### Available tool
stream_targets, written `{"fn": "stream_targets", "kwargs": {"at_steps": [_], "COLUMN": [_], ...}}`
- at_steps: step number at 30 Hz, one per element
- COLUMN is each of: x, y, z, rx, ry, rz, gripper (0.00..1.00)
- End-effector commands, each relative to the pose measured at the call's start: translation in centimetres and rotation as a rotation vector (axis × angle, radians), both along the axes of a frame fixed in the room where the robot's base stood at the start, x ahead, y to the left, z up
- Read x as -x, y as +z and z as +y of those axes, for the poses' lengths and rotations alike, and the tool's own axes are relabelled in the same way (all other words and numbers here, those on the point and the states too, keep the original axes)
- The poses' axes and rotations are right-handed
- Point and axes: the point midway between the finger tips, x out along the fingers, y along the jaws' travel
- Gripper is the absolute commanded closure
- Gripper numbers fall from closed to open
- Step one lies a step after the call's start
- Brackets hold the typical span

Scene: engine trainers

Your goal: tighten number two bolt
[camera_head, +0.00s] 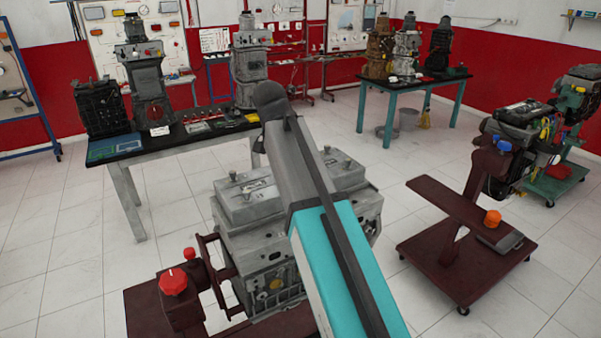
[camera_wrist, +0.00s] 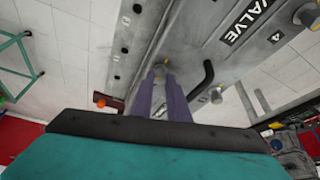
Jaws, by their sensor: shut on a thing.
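The grey engine (camera_head: 262,240) stands in the middle of the head view, with several short bolts on its flat top cover (camera_head: 245,205). In the wrist view the cover (camera_wrist: 195,30) carries a "VALVE" label. My gripper (camera_wrist: 161,72) points at the cover. Its two dark purple fingers are shut on a yellowish bolt head (camera_wrist: 163,62), mostly hidden between the fingertips. No number is readable beside that bolt. Another bolt (camera_wrist: 217,95) by a mark like "4" and one at the upper right (camera_wrist: 308,15) are free. My arm hides the gripper in the head view.
A black bent rod (camera_wrist: 201,82) lies just right of the fingers. A dark red stand with a red knob (camera_head: 173,282) is at the engine's front left. A bench (camera_head: 135,200) with engine parts is behind, and a red trolley (camera_head: 450,265) stands right. Tiled floor between is clear.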

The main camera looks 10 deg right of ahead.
Motion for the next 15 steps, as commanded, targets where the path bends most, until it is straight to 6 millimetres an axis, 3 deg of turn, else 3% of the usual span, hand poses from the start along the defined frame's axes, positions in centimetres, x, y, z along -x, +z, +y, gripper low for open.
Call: {"fn": "stream_targets", "kwargs": {"at_steps": [15], "x": [-0.71], "y": [0.08], "z": [0.31], "rx": [-0.002], "ry": [-0.482], "rz": [0.001], "gripper": [1.00]}}
